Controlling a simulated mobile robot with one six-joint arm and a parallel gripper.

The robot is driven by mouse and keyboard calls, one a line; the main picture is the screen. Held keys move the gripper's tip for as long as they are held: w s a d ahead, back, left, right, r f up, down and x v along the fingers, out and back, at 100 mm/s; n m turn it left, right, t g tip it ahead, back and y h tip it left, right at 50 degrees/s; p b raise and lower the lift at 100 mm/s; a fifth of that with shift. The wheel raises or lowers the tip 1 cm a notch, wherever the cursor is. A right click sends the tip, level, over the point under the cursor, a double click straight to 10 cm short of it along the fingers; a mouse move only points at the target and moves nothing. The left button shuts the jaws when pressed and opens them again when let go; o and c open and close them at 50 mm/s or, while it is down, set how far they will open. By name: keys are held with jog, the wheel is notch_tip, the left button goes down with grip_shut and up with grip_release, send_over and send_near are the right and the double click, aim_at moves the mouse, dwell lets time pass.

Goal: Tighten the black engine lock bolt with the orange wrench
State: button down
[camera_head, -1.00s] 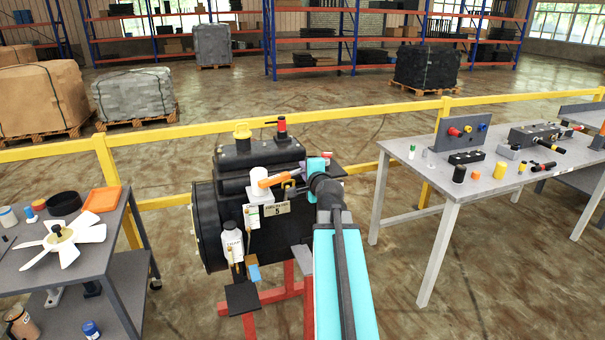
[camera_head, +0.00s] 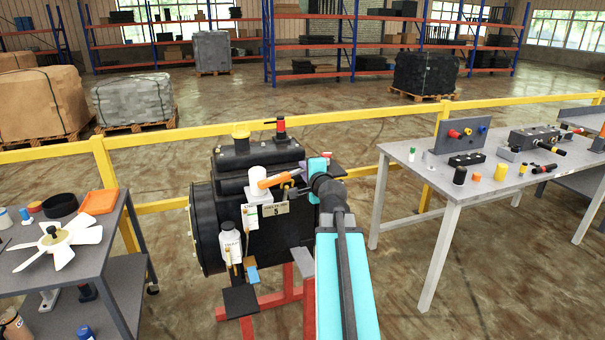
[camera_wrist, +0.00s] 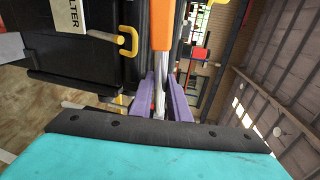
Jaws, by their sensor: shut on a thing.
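The black engine (camera_head: 215,228) stands on a red stand in the middle of the head view. My gripper (camera_wrist: 165,98) has purple fingers and is shut on the metal shank of the orange wrench (camera_wrist: 163,26). In the head view the orange wrench (camera_head: 276,180) lies across the front of the engine's upper part, beside a white block-like part. My arm reaches to it from the front right. The black lock bolt cannot be made out in either view, so I cannot tell whether the wrench's head touches it.
A yellow hooked handle (camera_wrist: 128,40) juts from the engine near the wrench. A grey cart (camera_head: 75,255) with a white fan stands at left. A table (camera_head: 425,182) with parts is at right. A yellow rail (camera_head: 150,140) runs behind the engine.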

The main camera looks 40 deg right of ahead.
jog(key=shift+s+a+f+b, duration=0.1)
jog(key=shift+s+b, duration=0.1)
jog(key=shift+b, duration=0.95)
jog(key=shift+s+t+y+b, duration=0.15)
jog(key=shift+t+y+b, duration=0.2)
jog(key=shift+b, duration=0.65)
jog(key=shift+s+n+t+y+b, duration=0.35)
jog(key=shift+s+n+y+b, duration=0.3)
jog(key=shift+b, duration=1.5)
jog(key=shift+s+d+n+y+b, duration=0.25)
jog(key=shift+n+y+b, duration=0.3)
jog(key=shift+b, duration=0.55)
jog(key=shift+s+a+y+b, duration=0.1)
jog(key=shift+s+y+b, duration=0.1)
jog(key=shift+y+b, duration=0.15)
jog(key=shift+s+d+n+t+y+b, duration=0.3)
jog(key=shift+s+n+y+b, duration=0.15)
jog(key=shift+n+y+b, duration=0.35)
jog(key=shift+s, duration=0.1)
jog(key=shift+d+y+b, duration=0.1)
jog(key=shift+y+b, duration=0.25)
jog(key=shift+y, duration=0.05)
